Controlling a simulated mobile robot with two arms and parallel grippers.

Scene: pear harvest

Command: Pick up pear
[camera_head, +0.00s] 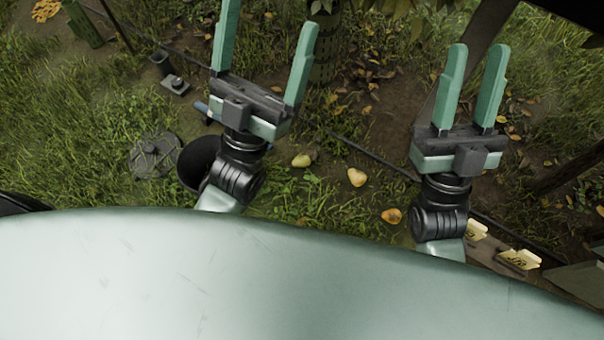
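Two yellow-green pears lie on the ground between my arms: one pear (357,177) in the middle and another pear (301,160) a little left of it, beside a green leaf or fruit. An orange-brown rounded thing (391,215), maybe a leaf or a pear, lies near my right arm. My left gripper (268,48) points up and away with its fingers wide apart and nothing between them. My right gripper (474,84) also points up, its fingers apart by a smaller gap, empty. Both grippers are apart from the pears in the picture.
A dark hose or pipe (372,155) crosses the ground. A round dark cover (155,155) lies in the grass at left. A tree trunk (325,50) stands at the top middle. Yellow labels (518,259) sit at lower right. Fallen leaves cover the soil.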

